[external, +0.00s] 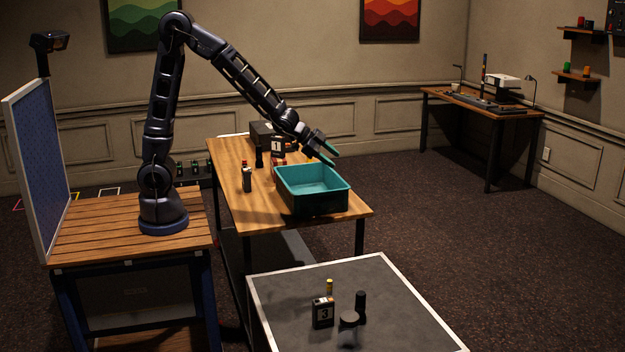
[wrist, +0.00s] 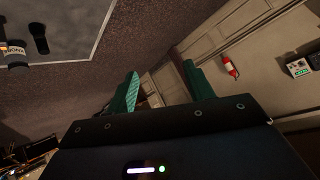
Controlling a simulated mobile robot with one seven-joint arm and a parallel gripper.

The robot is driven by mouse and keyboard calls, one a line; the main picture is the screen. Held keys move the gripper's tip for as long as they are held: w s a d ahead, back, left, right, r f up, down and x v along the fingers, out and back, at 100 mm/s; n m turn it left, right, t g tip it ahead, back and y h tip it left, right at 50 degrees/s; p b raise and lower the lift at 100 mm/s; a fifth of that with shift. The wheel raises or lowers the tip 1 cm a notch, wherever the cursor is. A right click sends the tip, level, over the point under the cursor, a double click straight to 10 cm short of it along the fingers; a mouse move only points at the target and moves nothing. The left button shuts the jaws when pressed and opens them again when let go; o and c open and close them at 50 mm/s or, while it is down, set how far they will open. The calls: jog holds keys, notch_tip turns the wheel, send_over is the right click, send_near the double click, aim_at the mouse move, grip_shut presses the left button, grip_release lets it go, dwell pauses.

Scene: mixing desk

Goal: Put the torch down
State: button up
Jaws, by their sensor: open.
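My gripper (external: 327,150) is above the far rim of the teal bin (external: 318,200) on the wooden table. The wrist view shows its two green fingers (wrist: 160,84) spread apart with nothing between them. A black upright cylinder (external: 360,304) that looks like a torch stands on the grey-topped table, apart from my gripper. Another slim dark upright object (external: 259,158) stands on the wooden table. I cannot tell for certain which one is the torch. A dark elongated object (wrist: 39,38) shows at the upper left of the wrist view. The inside bottom of the bin is partly hidden.
The grey table (external: 285,285) also holds a box marked 3 (external: 322,313), a yellow-topped item (external: 329,287) and a round-topped dark object (external: 348,320). A small bottle-like item (external: 247,180) and a box marked 1 (external: 277,147) stand on the wooden table (external: 240,208).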

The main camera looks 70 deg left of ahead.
jog(key=s+a+r+n+g+y, duration=0.1)
jog(key=s+a+r+n+y, duration=0.15)
jog(key=s+a+r, duration=0.45)
jog(key=s+a+r+n+g+y, duration=0.1)
jog(key=s+a+r+n, duration=0.2)
jog(key=s+a, duration=0.45)
jog(key=s+a+r+n+g, duration=0.1)
jog(key=s+a+n+g, duration=0.1)
jog(key=s, duration=2.1)
jog(key=shift+s+r+n+g, duration=0.4)
jog(key=shift+n+g, duration=0.1)
jog(key=shift+n, duration=0.05)
